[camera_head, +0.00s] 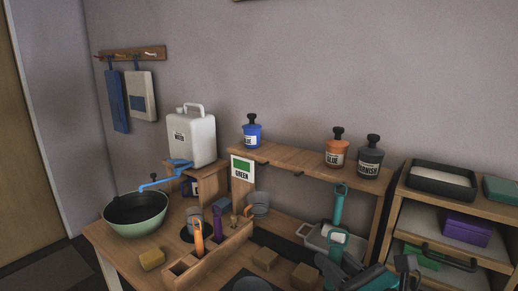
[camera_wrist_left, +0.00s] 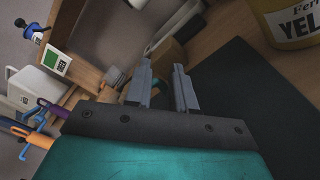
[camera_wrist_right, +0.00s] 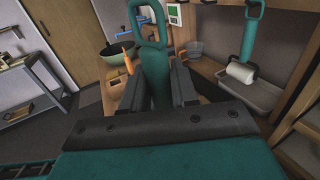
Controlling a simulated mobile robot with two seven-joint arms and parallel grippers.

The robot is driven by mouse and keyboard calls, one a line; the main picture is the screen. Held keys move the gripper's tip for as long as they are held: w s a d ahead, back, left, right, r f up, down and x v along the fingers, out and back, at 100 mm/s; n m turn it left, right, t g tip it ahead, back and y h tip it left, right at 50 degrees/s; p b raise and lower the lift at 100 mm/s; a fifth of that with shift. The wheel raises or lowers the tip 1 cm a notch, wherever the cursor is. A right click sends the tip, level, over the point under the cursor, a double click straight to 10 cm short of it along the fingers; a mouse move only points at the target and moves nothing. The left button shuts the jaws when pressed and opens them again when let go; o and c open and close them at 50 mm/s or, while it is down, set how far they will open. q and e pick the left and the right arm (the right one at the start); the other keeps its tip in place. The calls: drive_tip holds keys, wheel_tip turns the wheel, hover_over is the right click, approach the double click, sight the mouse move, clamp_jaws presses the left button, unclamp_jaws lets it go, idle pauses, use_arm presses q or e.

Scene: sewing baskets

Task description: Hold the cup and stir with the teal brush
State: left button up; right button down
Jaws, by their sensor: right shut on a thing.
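My right gripper (camera_wrist_right: 160,82) is shut on the teal brush (camera_wrist_right: 150,28), whose looped handle rises between the fingers. In the head view the brush's loop (camera_head: 338,238) shows at the lower right, with my right arm behind it. The brush's lower end is hidden. My left gripper (camera_wrist_left: 162,78) shows only in its wrist view, with its fingers apart and nothing clearly held between them. A grey metal cup (camera_head: 259,204) stands behind the wooden rack; it also shows in the right wrist view (camera_wrist_right: 194,48). Another grey cup (camera_head: 192,217) stands near the orange-handled tool.
A wooden rack (camera_head: 212,252) holds orange and purple tools. A teal roller (camera_head: 338,205) rests at a grey tray (camera_head: 316,236).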

use_arm(q)
drive_tip(key=shift+a+f, duration=0.15)
drive_tip(key=shift+f, duration=0.05)
drive_tip(key=shift+c, duration=1.4)
drive_tip(key=shift+s, duration=0.1)
clamp_jaws()
drive_tip(key=shift+f, duration=0.1)
drive_tip(key=o, duration=0.5)
unclamp_jaws()
drive_tip(key=shift+o, duration=0.9)
